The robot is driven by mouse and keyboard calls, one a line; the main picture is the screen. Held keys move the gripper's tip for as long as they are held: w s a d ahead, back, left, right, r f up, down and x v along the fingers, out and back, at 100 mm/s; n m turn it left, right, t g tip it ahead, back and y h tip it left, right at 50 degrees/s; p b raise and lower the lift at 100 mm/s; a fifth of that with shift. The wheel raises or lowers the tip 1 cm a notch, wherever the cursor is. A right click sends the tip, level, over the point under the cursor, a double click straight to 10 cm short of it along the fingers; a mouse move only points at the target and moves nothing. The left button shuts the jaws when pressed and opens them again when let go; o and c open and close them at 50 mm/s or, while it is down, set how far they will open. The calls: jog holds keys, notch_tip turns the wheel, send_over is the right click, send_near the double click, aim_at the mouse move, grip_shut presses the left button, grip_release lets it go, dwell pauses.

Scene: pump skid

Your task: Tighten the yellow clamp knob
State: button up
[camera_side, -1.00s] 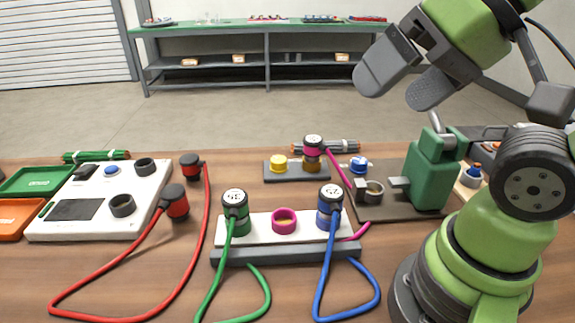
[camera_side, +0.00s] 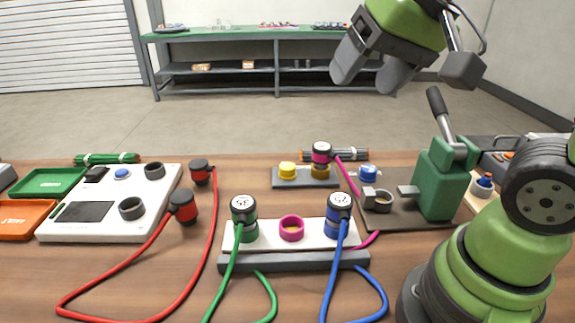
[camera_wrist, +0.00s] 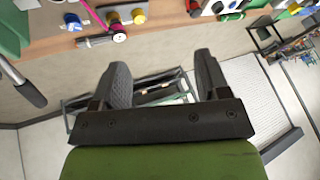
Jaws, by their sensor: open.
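The yellow knob (camera_side: 287,170) is a short ribbed cap on a grey block at the back middle of the bench. It also shows in the wrist view at the top (camera_wrist: 139,16). A brown-gold socket with a magenta-banded plug (camera_side: 321,153) is beside it on the same block. My gripper (camera_side: 370,68) is high above the bench, behind and right of the yellow knob in the side view. In the wrist view my gripper (camera_wrist: 162,65) has its two grey fingers wide apart with nothing between them.
A green toggle clamp with a raised lever (camera_side: 437,175) stands right on a dark plate, near a blue knob (camera_side: 368,174). A white rail (camera_side: 265,238) with green and blue plugs is in front. Red cables and a white device (camera_side: 75,185) lie left.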

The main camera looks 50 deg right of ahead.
jog(key=w+d+f+m+g+h, duration=0.1)
jog(key=w+d+f, duration=0.15)
jog(key=w, duration=0.35)
jog(key=w+d+f+m+g+h, duration=0.1)
jog(key=w+d+f, duration=0.15)
jog(key=w, duration=0.45)
jog(key=m+h, duration=0.1)
jog(key=h, duration=0.1)
send_near(287, 166)
jog(key=shift+g, duration=0.5)
jog(key=x, duration=0.9)
jog(key=shift+w+d, duration=0.1)
jog(key=shift+w, duration=0.35)
jog(key=c, duration=0.9)
